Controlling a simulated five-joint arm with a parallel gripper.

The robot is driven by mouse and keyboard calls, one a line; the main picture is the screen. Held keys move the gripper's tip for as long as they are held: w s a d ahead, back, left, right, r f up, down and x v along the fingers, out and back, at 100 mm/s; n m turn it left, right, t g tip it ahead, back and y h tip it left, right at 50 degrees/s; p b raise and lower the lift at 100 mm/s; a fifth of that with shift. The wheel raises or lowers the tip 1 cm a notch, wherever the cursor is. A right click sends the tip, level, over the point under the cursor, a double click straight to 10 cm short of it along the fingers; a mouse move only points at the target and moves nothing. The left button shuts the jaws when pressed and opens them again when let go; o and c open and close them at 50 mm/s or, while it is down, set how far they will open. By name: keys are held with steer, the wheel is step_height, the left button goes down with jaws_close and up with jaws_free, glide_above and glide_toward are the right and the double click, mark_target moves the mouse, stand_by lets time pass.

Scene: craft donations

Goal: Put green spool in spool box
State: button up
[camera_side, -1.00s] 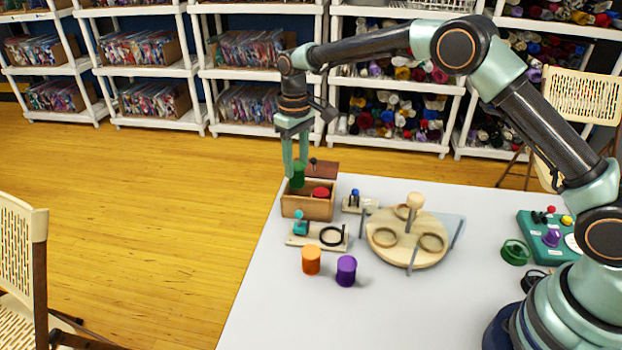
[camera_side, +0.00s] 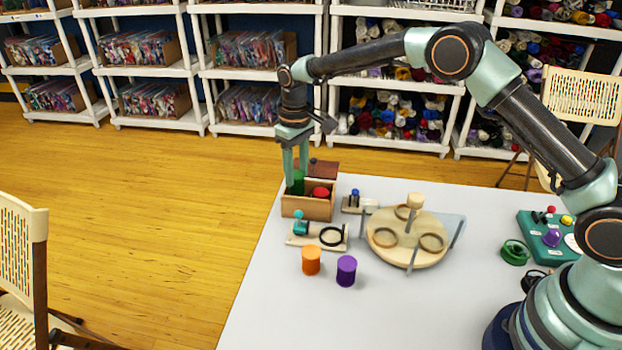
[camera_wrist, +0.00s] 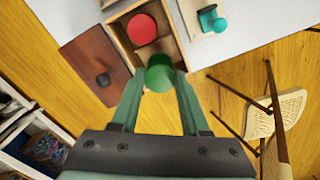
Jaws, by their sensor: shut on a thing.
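The green spool (camera_side: 296,182) is held between the fingertips of my gripper (camera_side: 296,180), which is shut on it. The spool is low at the left compartment of the wooden spool box (camera_side: 308,207), partly inside its walls. In the wrist view the green spool (camera_wrist: 160,73) is between my fingers (camera_wrist: 158,85), over the box's near compartment. I cannot tell whether it touches the box floor. A red spool (camera_side: 320,192) sits in the box's other compartment; it also shows in the wrist view (camera_wrist: 142,29). A brown lid (camera_side: 322,168) lies behind the box.
An orange spool (camera_side: 311,260) and a purple spool (camera_side: 346,270) stand on the white table (camera_side: 290,310). A small holder with a teal piece (camera_side: 300,228) is just in front of the box. A round wooden stand (camera_side: 408,238) is to the right. The box is near the table's left edge.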

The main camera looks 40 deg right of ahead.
steer(key=shift+f, duration=0.6)
steer(key=shift+f, duration=0.35)
steer(key=o, duration=1.1)
steer(key=shift+a+r, duration=0.1)
steer(key=shift+r, duration=3.65)
